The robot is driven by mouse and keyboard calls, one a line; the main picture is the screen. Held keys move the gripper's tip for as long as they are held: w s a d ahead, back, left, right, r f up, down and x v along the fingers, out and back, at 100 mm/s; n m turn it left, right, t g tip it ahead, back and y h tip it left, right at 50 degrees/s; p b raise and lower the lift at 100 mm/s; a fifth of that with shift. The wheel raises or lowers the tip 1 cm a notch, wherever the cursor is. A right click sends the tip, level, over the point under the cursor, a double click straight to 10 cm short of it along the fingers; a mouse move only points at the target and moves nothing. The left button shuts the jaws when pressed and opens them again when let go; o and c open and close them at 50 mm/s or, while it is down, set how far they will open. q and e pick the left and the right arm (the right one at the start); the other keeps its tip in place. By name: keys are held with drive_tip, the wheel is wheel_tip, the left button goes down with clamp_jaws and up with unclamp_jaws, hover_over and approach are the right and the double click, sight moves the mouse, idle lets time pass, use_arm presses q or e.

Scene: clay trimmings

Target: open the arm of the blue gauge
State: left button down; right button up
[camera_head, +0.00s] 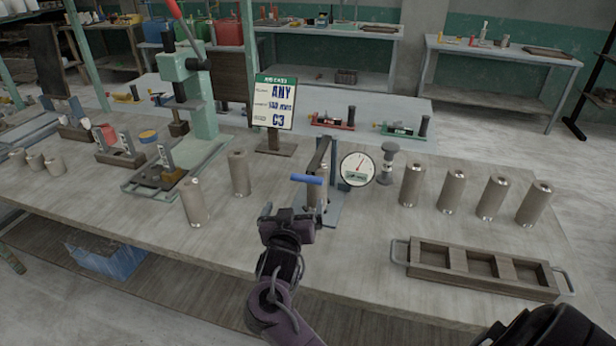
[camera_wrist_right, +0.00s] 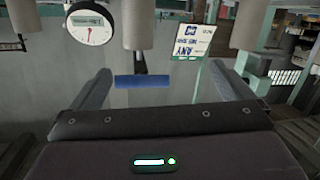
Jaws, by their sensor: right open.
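The blue gauge (camera_head: 332,212) stands near the table's front edge, with a round white dial (camera_head: 357,170) on its right. Its arm ends in a bright blue handle (camera_head: 306,179), which sticks out toward me. A grey cylinder (camera_head: 316,196) appears to stand in the gauge under the arm; it is partly hidden. My right gripper (camera_head: 287,210) is open and empty, just in front of and below the handle. In the right wrist view the blue handle (camera_wrist_right: 142,81) shows between the open fingers, apart from both. The dial (camera_wrist_right: 91,22) shows at upper left there.
Two cylinders (camera_head: 195,203) stand left of the gauge, and several (camera_head: 412,186) stand in a row to its right. An empty wooden tray (camera_head: 484,284) lies front right. A sign (camera_head: 274,104) and a green press (camera_head: 194,85) stand behind to the left.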

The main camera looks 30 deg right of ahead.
sight(306, 182)
drive_tip(key=r+h, duration=0.1)
drive_tip(key=d+r+m+h, duration=0.1)
drive_tip(key=r+h, duration=0.1)
drive_tip(key=shift+d+r+g, duration=0.1)
drive_tip(key=shift+d+g, duration=0.25)
drive_tip(key=shift+g, duration=0.05)
drive_tip(key=p+x, duration=0.1)
drive_tip(key=x, duration=0.6)
drive_tip(key=shift+w+d+p, duration=0.1)
drive_tip(key=shift+d+p, duration=0.1)
drive_tip(key=shift+p, duration=0.15)
drive_tip(key=c, duration=1.1)
drive_tip(key=shift+c, duration=0.2)
